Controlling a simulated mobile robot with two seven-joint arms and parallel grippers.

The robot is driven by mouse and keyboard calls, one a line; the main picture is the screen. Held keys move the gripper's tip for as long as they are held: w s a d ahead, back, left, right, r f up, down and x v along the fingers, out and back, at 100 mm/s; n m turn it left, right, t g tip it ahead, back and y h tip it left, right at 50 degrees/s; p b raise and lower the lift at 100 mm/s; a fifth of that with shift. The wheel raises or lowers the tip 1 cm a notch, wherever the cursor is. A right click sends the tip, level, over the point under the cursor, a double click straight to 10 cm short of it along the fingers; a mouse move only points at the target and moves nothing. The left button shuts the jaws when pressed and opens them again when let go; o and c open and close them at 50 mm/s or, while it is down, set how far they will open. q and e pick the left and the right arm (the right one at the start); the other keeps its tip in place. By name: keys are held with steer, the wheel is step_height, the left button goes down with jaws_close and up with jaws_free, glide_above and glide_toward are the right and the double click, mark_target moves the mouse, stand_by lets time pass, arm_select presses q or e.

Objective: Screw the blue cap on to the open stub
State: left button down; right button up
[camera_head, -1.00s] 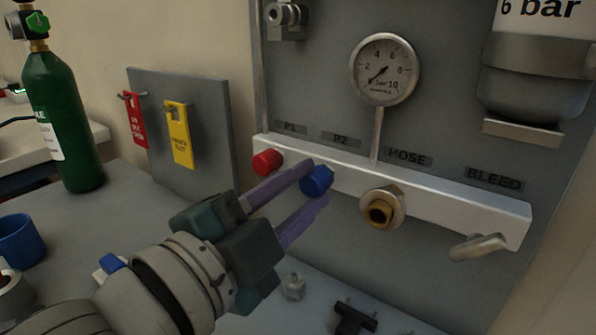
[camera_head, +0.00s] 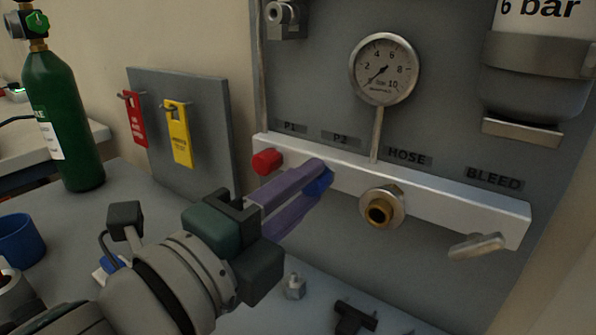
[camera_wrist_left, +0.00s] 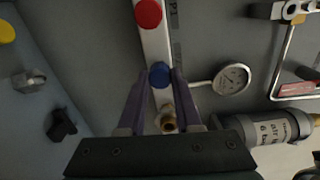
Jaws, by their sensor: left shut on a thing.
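The blue cap (camera_head: 319,183) is at the P2 position on the white manifold bar (camera_head: 440,199). My left gripper (camera_head: 318,182) is shut on it, with the purple fingers covering much of the cap. In the left wrist view the blue cap (camera_wrist_left: 159,74) sits between the fingertips (camera_wrist_left: 160,78), against the bar. No open stub shows at P2; the cap covers that place, and its thread is hidden. A red cap (camera_head: 267,161) is on the P1 position to the left. My right gripper is out of view.
The brass HOSE fitting (camera_head: 381,209) and the BLEED lever (camera_head: 478,246) stick out to the right of the cap. A gauge (camera_head: 384,69) is above. A hex fitting (camera_head: 294,286) and a black part (camera_head: 354,317) lie on the bench below.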

arm_select(q)
steer(key=m, duration=0.4)
steer(key=shift+m, duration=0.3)
steer(key=c, duration=0.6)
jaws_free()
steer(key=s+n, duration=0.1)
steer(key=a+n+p, duration=0.1)
steer(key=n, duration=0.1)
steer(key=shift+s+a+n, duration=0.15)
steer(key=shift+s+n, duration=0.15)
steer(key=shift+s, duration=0.1)
